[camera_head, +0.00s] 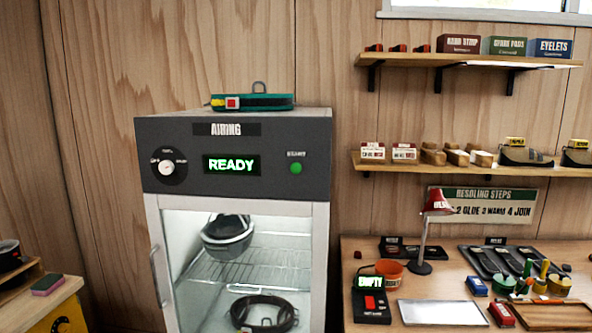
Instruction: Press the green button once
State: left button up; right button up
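The green button (296,168) is a small round button on the right of the dark control panel (260,188) of an upright cabinet. A small label, too small to read surely, sits just above it. A display (231,165) left of the button reads "READY" in green. A white dial (167,168) is at the panel's left end. Nothing covers the button. Neither of my grippers is in view.
The cabinet door (215,270) is glazed, with a handle at left; a helmet (228,235) and coiled cable (262,313) show inside. A teal harness-like item (252,101) lies on top. A cluttered workbench (450,270) with a red lamp (437,203) stands at right.

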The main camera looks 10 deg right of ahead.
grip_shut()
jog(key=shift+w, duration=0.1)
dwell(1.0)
